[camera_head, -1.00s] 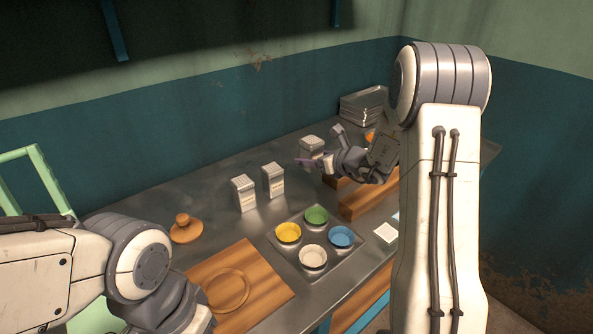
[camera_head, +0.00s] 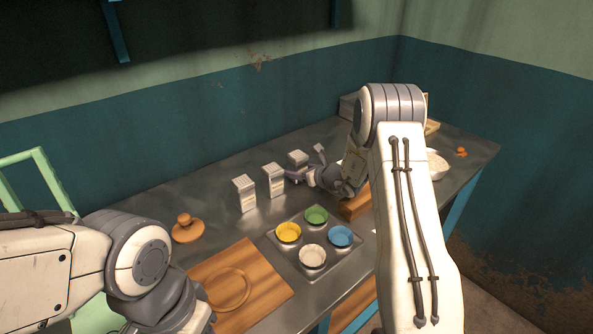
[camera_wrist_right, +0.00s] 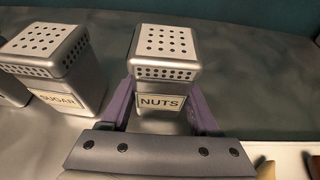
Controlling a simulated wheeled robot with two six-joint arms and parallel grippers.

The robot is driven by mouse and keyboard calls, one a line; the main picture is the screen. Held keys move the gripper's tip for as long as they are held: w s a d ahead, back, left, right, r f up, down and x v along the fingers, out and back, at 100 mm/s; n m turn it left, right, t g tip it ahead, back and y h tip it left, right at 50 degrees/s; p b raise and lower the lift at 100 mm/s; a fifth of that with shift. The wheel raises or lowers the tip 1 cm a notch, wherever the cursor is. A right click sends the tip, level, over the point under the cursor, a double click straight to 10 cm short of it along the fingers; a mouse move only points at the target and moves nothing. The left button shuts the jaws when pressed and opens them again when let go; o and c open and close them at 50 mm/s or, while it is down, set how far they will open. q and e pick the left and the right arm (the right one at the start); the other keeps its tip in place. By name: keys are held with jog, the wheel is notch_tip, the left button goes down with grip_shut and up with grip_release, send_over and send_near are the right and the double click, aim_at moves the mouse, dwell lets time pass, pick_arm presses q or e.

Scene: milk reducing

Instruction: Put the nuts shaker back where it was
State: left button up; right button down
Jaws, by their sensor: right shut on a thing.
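The nuts shaker (camera_wrist_right: 163,70), a silver box with a holed top and a NUTS label, stands upright between the purple fingers of my right gripper (camera_wrist_right: 160,108), which is shut on it. In the head view the nuts shaker (camera_head: 297,157) is partly hidden behind the right gripper (camera_head: 304,165). I cannot tell whether its base touches the table. The sugar shaker (camera_wrist_right: 50,55) is just left of it, with a small gap; it also shows in the head view (camera_head: 274,181). My left arm shows at lower left, but its fingers are out of view.
A third shaker (camera_head: 245,194) stands left of the sugar shaker. A tray (camera_head: 296,262) holds yellow, green, blue and white bowls in front. A wooden board (camera_head: 270,285) and a round wooden lid (camera_head: 187,232) are at left. A white bowl (camera_head: 437,166) is at right.

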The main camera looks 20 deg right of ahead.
jog(key=shift+f, duration=0.15)
jog(key=shift+c, duration=0.6)
grip_release()
jog(key=shift+s+d+r, duration=0.1)
jog(key=shift+r, duration=0.15)
jog(key=b+v, duration=0.1)
jog(key=v, duration=1)
jog(key=shift+s+d+r, duration=0.1)
jog(key=shift+s+r, duration=0.05)
jog(key=shift+s, duration=0.2)
jog(key=shift+r, duration=0.1)
